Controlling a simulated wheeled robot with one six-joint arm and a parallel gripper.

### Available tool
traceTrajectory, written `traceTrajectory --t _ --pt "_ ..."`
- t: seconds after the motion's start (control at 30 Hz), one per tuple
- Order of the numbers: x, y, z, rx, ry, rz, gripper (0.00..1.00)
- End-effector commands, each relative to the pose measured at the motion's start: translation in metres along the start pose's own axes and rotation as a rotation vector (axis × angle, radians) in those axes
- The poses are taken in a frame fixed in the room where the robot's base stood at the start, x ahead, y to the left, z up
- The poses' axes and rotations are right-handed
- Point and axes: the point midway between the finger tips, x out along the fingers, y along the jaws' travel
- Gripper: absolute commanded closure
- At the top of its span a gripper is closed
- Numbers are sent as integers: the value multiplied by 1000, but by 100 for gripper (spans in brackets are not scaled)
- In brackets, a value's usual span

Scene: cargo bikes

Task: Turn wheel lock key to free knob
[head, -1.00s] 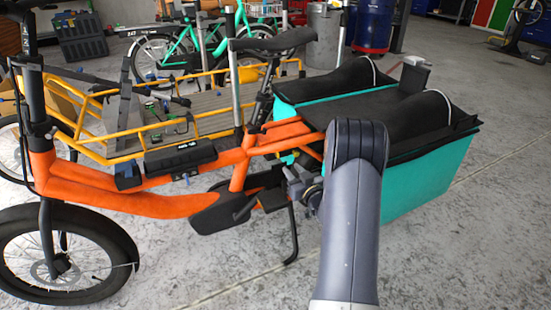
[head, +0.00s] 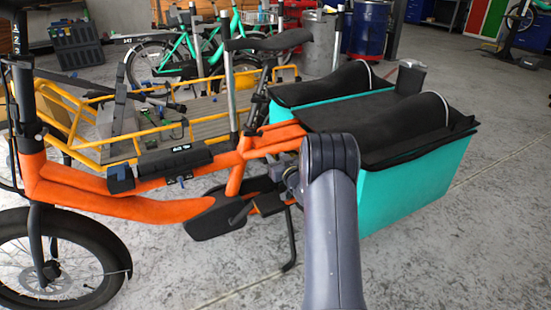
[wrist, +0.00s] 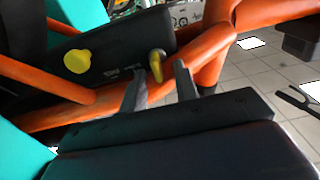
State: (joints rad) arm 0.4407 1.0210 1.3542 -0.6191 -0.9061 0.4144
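In the wrist view, a black housing (wrist: 115,62) sits between orange frame tubes. It carries a round yellow knob (wrist: 77,61) on the left and a narrow yellow key-like piece (wrist: 156,64) near its right end. My gripper (wrist: 160,69) is open, with its two grey fingers apart on either side of the yellow key. The key lies near the fingertips; I cannot tell whether either finger touches it. In the head view, the orange cargo bike (head: 120,198) stands in front of me, and my arm largely hides my gripper, the key and the knob.
A teal cargo box with a black cover (head: 415,180) sits on the bike's rear, close to my arm. A black pedal crank (head: 240,214) and kickstand (head: 291,240) are low beside it. A yellow cargo bike (head: 90,153) stands behind.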

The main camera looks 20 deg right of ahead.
Motion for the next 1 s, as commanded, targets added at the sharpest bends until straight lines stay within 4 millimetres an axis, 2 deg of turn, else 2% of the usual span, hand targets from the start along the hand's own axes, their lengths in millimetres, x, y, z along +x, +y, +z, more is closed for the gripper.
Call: traceTrajectory --t 0.13,0.5,1.0 --pt "0 0 0 0 0 0 72" --pt "0 0 0 0 0 0 100" --pt "0 0 -1 50 -1 0 100"
